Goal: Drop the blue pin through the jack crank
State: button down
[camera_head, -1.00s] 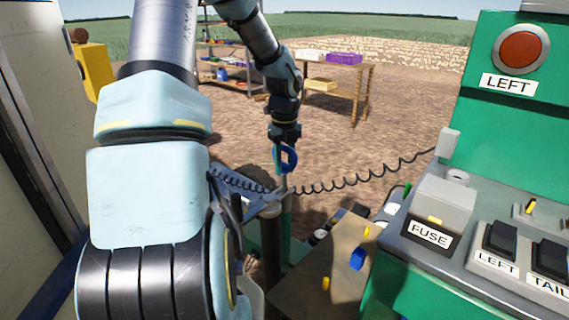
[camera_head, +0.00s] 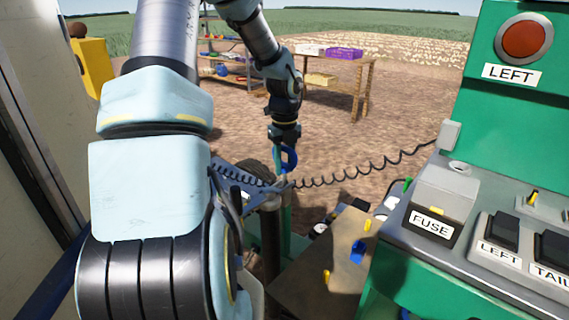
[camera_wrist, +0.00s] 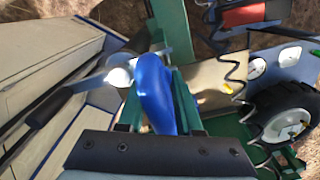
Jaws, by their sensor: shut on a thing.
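My gripper (camera_head: 283,150) is shut on the blue pin (camera_head: 290,158), whose rounded blue handle shows between the fingers. The handle also shows large in the wrist view (camera_wrist: 155,90), and it hides the pin's lower part. The gripper hangs just above the top of the jack post (camera_head: 270,235). The jack crank (camera_wrist: 52,105) appears in the wrist view as a dark handle on a metal arm, reaching left from a bright round top beside the pin. I cannot tell whether the pin touches the crank or lines up with its hole.
A coiled black cable (camera_head: 345,178) runs from the jack area to the green control panel (camera_head: 520,110) at right. A tan plate (camera_head: 320,275) with yellow pegs and a blue piece (camera_head: 357,251) lies below. A wooden table (camera_head: 350,75) and shelves stand behind on open soil.

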aim_at(285, 174)
jog(key=shift+f+b, duration=0.4)
jog(key=shift+f, duration=1.25)
dwell(1.0)
jog(key=shift+r+p, duration=0.25)
jog(key=shift+p, duration=0.3)
jog(key=shift+f, duration=0.25)
dwell(0.5)
jog(key=shift+r+p, duration=0.25)
jog(key=shift+p, duration=0.25)
jog(key=shift+f, duration=0.25)
dwell(0.4)
jog(key=shift+r+p, duration=0.25)
jog(key=shift+p, duration=0.15)
dwell(0.4)
jog(key=shift+c, duration=0.5)
grip_release()
